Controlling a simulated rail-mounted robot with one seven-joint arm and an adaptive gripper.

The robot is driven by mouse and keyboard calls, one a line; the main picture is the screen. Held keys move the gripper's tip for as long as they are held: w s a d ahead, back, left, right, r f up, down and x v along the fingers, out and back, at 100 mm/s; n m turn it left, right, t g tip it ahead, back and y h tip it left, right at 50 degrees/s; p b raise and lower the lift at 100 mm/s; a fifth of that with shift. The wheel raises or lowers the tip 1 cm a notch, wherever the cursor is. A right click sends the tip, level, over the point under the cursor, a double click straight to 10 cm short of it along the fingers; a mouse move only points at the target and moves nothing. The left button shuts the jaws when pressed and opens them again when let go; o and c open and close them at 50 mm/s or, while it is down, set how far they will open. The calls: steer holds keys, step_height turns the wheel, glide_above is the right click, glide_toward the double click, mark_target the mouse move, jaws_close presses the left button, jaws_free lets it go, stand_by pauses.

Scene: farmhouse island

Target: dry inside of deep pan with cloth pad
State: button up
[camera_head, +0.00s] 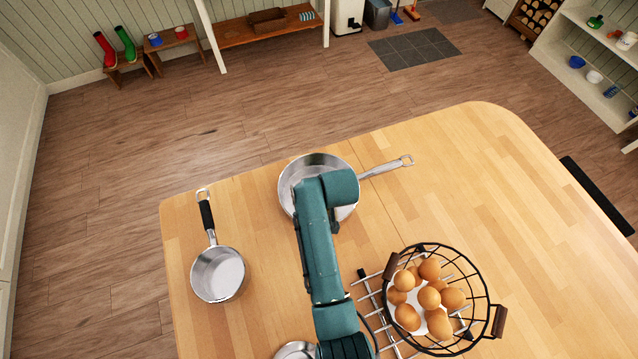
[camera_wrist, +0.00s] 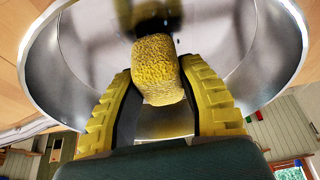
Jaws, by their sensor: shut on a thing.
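A shiny metal pan (camera_head: 300,174) with a long metal handle lies near the island's far edge. My arm covers part of it in the head view. The wrist view shows its curved steel wall (camera_wrist: 270,55) around my fingers. My gripper (camera_wrist: 160,88) is shut on a yellow, rough-textured cloth pad (camera_wrist: 157,70). The pad is inside the pan's rim, in front of its bright inner surface. I cannot tell whether the pad touches the pan. The pad is hidden in the head view.
A smaller saucepan (camera_head: 218,275) with a black handle stands at the left. A wire basket of brown eggs (camera_head: 483,300) stands at the front right, by a metal rack (camera_head: 370,287). Another round metal piece (camera_head: 296,350) shows at the near edge. The right side of the wooden island (camera_head: 480,180) is clear.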

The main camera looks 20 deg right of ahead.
steer(key=shift+s+a+f+b, duration=0.1)
steer(key=shift+s+b, duration=0.15)
steer(key=shift+b, duration=0.15)
steer(key=shift+w+a+f+b, duration=0.15)
steer(key=shift+w+b, duration=0.3)
steer(key=shift+w+a+f+b, duration=0.1)
steer(key=shift+w+b, duration=0.3)
steer(key=shift+w, duration=0.05)
steer(key=shift+w+d+f+b, duration=0.1)
steer(key=shift+w+d+b, duration=0.05)
steer(key=shift+w+b, duration=0.2)
steer(key=w+b, duration=0.2)
steer(key=b, duration=0.1)
steer(key=shift+w+d, duration=0.15)
steer(key=shift+w, duration=0.2)
steer(key=shift+s+r+p, duration=0.1)
steer(key=shift+r+p, duration=0.4)
steer(key=shift+p, duration=0.35)
steer(key=s+p, duration=0.1)
steer(key=p, duration=0.1)
steer(key=s+p, duration=0.4)
steer(key=shift+a, duration=0.3)
step_height(320, 180, up, 8)
steer(key=p, duration=0.6)
steer(key=shift+w+f, duration=0.1)
steer(key=shift+f, duration=0.15)
